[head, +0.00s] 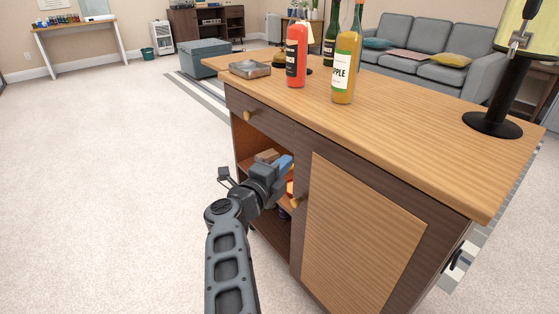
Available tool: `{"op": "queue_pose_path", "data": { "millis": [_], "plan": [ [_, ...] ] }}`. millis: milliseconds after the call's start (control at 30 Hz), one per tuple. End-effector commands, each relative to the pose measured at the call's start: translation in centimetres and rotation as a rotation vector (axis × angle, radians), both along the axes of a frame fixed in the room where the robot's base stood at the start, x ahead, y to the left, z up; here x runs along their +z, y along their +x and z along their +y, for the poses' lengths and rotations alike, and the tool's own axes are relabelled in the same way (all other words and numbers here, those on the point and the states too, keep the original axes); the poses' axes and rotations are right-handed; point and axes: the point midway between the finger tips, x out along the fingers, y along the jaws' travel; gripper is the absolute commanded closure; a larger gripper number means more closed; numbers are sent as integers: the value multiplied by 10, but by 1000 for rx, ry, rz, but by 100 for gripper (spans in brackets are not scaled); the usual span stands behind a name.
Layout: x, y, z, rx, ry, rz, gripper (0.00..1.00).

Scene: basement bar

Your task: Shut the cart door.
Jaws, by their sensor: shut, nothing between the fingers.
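The cart (262,103) has a light wood top and a dark brown body. Its door (362,235), a light wood panel in a dark frame, covers the right part of the front. A brass knob (297,201) sits near the door's left edge. Left of the door, the compartment (243,145) stands open, with a shelf and several small items inside. I cannot tell how the door is mounted. My gripper (283,178) is shut and empty, in front of the opening, left of and above the knob. It hides part of the shelf; contact is unclear.
Red (297,55), amber (346,68) and dark green (330,35) bottles, a metal tray (250,69) and a black-based dispenser (492,124) stand on the cart top. A grey sofa (425,60) and blue-grey chest (208,58) are behind. Carpet at left is clear.

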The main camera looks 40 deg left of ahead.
Motion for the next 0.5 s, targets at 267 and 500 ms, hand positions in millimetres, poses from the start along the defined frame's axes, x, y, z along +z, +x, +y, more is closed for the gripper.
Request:
{"op": "queue_pose_path", "data": {
  "millis": [267, 500],
  "plan": [
    [0, -35, 11, 5, -2, 1, 100],
    [0, -71, 21, 5, -3, 1, 100]
  ]
}}
